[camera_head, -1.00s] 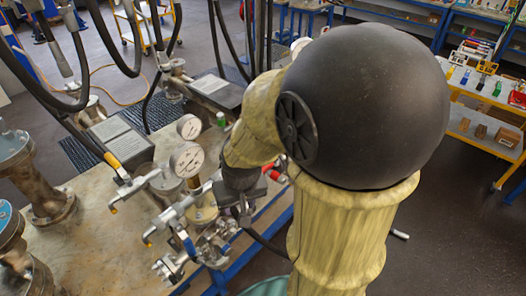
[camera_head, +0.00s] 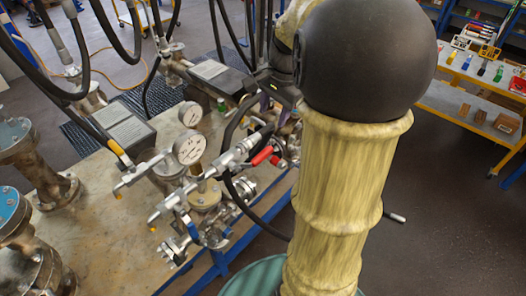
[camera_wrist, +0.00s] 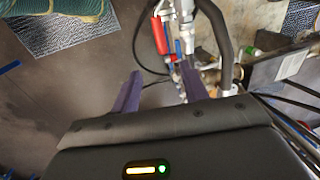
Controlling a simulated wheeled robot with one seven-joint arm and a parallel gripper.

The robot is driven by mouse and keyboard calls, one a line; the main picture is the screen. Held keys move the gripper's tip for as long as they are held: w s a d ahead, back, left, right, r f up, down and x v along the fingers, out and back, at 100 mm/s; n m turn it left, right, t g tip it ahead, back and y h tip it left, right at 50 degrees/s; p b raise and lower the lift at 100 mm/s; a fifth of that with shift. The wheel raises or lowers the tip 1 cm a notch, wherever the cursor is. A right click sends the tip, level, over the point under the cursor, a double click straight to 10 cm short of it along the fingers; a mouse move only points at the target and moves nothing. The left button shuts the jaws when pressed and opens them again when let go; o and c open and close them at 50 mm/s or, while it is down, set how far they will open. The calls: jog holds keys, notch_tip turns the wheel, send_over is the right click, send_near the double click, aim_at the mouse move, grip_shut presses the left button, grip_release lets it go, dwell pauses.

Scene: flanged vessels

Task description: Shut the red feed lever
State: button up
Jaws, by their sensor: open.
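The red feed lever (camera_head: 262,156) is a short red-sleeved handle on the silvery pipework, at the centre of the head view. It also shows as a red handle near the top of the wrist view (camera_wrist: 159,35). My gripper (camera_wrist: 160,68) is open, with its two purple fingers apart and nothing held between them. In the wrist view the red handle lies beyond the fingertips, apart from them. In the head view my wrist is behind and above the lever, and the fingers are mostly hidden.
Two pressure gauges (camera_head: 190,148) and a blue-handled valve (camera_head: 192,228) stand left of the lever. Black hoses hang around the pipework, and one (camera_wrist: 222,30) passes close right of the fingers. Flanged vessels (camera_head: 45,180) stand at left. Open floor (camera_head: 440,220) lies at right.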

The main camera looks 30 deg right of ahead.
aim_at(263, 153)
jog(key=w+f+p, duration=0.1)
jog(key=f, duration=0.4)
jog(key=w+f+p, duration=0.1)
jog(key=f, duration=0.5)
jog(key=w+a+f+p, duration=0.1)
jog(key=f, duration=0.5)
jog(key=shift+w+f, duration=0.1)
jog(key=shift+w, duration=0.05)
grip_shut()
